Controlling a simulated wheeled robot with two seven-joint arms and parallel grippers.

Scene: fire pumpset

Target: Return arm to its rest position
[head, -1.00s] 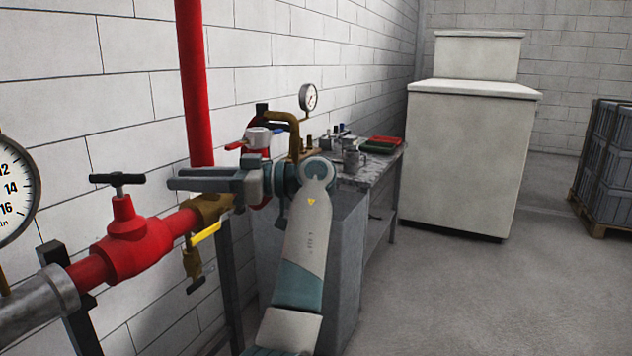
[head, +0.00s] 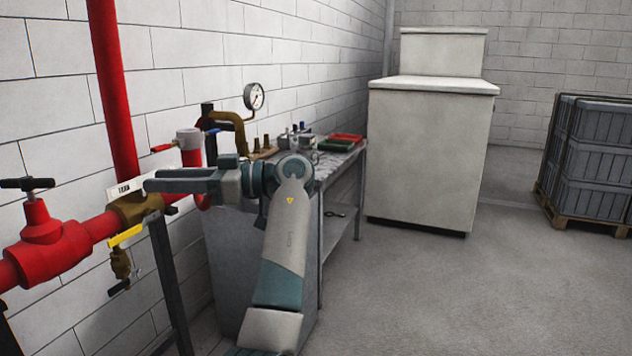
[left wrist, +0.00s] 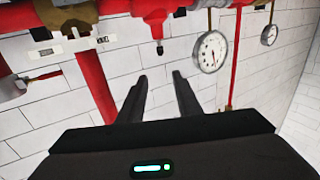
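My left gripper (head: 165,180) is raised in front of the red pipework in the head view, its fingers pointing left beside the brass fitting (head: 136,206). In the left wrist view its two dark fingers (left wrist: 160,90) stand apart with nothing between them. White wall shows through the gap. In the head view my left arm's grey and teal link (head: 285,240) reaches up from the bottom. I cannot tell whether the fingers touch the pipe in the head view; in the wrist view they look clear of it. My right gripper is not in view.
A red valve (head: 45,240) with a black handle and a yellow lever (head: 125,236) are at the left. A workbench (head: 335,165) with small parts and trays stands behind my arm. A white cabinet (head: 425,150) and pallet crates (head: 600,180) are further right. Floor between them is clear.

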